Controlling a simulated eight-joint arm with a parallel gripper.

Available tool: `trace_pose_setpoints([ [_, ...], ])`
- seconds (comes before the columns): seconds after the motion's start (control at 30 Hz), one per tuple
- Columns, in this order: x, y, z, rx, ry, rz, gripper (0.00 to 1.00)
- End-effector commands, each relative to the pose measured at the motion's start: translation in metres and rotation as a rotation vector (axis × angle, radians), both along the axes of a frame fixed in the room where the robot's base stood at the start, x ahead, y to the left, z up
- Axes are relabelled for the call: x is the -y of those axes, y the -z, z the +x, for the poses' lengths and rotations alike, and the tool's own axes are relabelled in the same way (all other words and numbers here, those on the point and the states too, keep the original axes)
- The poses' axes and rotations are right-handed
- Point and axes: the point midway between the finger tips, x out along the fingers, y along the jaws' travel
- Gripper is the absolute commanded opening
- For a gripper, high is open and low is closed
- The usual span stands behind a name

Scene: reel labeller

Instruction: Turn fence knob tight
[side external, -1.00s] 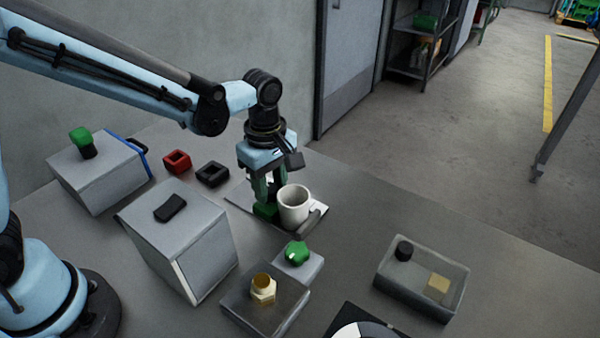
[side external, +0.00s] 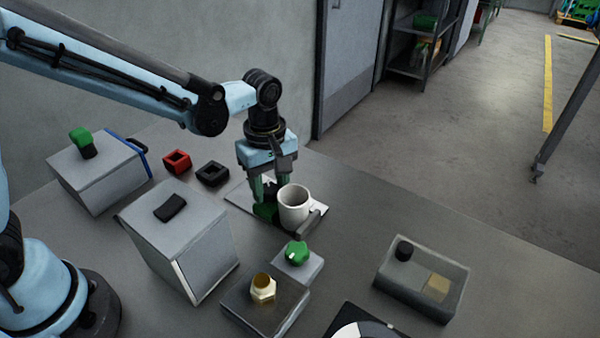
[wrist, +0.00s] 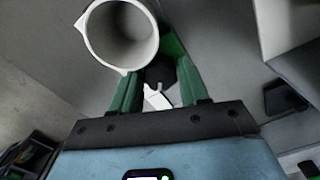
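My gripper (side external: 267,202) points down at the far end of a thin light plate (side external: 236,195), beside a white mug (side external: 294,206). A low green and dark knob-like part (side external: 264,211) sits on the plate at its fingertips. I take this part to be the fence knob. In the wrist view the two green fingers (wrist: 158,80) stand apart on either side of a dark piece (wrist: 160,72). Contact on both sides is not clear. Part of the knob is hidden by the fingers. The mug (wrist: 122,36) shows close beside the left finger.
A dark bar (side external: 309,224) lies at the plate's right edge. A green knob (side external: 297,253) on a grey block and a brass nut (side external: 263,288) on a box stand in front. A grey box (side external: 178,235) stands left.

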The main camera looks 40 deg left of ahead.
Motion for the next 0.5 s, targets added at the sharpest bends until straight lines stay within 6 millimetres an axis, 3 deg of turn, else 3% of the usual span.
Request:
trace_pose_setpoints([
  [0.13, 0.0001, 0.0000, 0.0000, 0.000, 0.000, 0.000, 0.65],
  [0.5, 0.0000, -0.0052, 0.0001, 0.001, -0.001, 0.000, 0.65],
])
